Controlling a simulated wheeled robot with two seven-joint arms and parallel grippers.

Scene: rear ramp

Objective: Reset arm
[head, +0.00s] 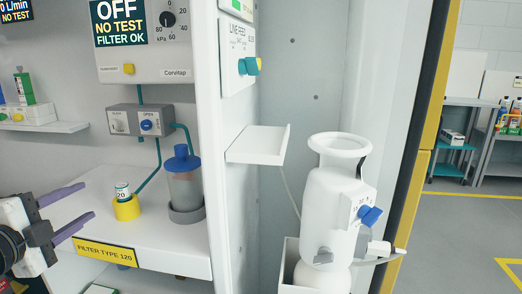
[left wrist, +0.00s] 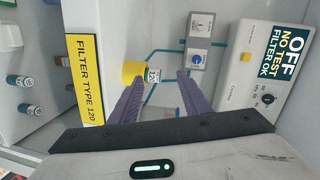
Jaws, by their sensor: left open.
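My left gripper (head: 88,200) comes in from the left edge of the head view. Its two purple fingers are apart and empty, pointing right towards the white shelf. They end a little short of a yellow cup (head: 127,208) that holds a small white filter (head: 122,190) marked 120. In the left wrist view the gripper (left wrist: 160,76) shows the same spread fingers, with the yellow cup (left wrist: 134,72) and the filter (left wrist: 153,75) seen just beyond and between the tips. My right gripper is in neither view.
A jar with a blue lid (head: 184,185) stands right of the cup, under a switch box (head: 145,120). The panel (head: 120,22) reads OFF, NO TEST, FILTER OK. A white partition (head: 208,130), small shelf (head: 258,144) and white canister (head: 330,205) are further right.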

